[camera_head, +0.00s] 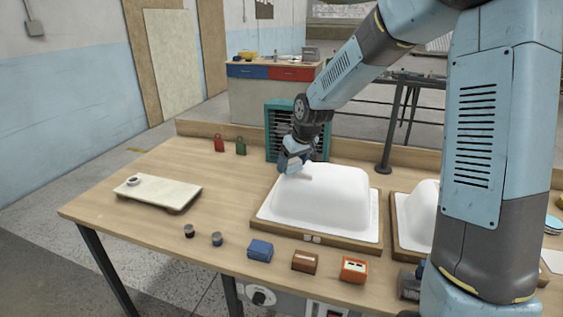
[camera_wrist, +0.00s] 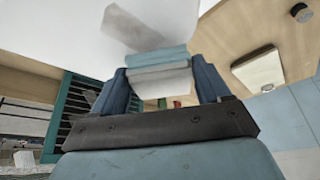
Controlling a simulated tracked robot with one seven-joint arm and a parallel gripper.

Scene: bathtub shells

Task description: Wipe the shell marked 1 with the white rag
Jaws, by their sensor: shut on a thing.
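A white, upturned tub-like shell (camera_head: 325,195) sits on a wooden board in the middle of the bench. Small pale tags show on the board's front edge, but I cannot read a number. A second white shell (camera_head: 418,212) stands to its right, partly hidden by my arm. My gripper (camera_head: 292,165) is at the far left top edge of the middle shell, very close to it; I cannot tell if they touch. In the wrist view my gripper (camera_wrist: 160,66) is shut on the white rag (camera_wrist: 162,82), which shows between the fingers with a pale flap beyond.
A pale board (camera_head: 160,192) with a ring lies at left. Small dark pots (camera_head: 189,231), a blue box (camera_head: 260,250), a brown box (camera_head: 305,261) and an orange box (camera_head: 354,269) line the front. A teal slatted crate (camera_head: 278,125) stands behind the shell.

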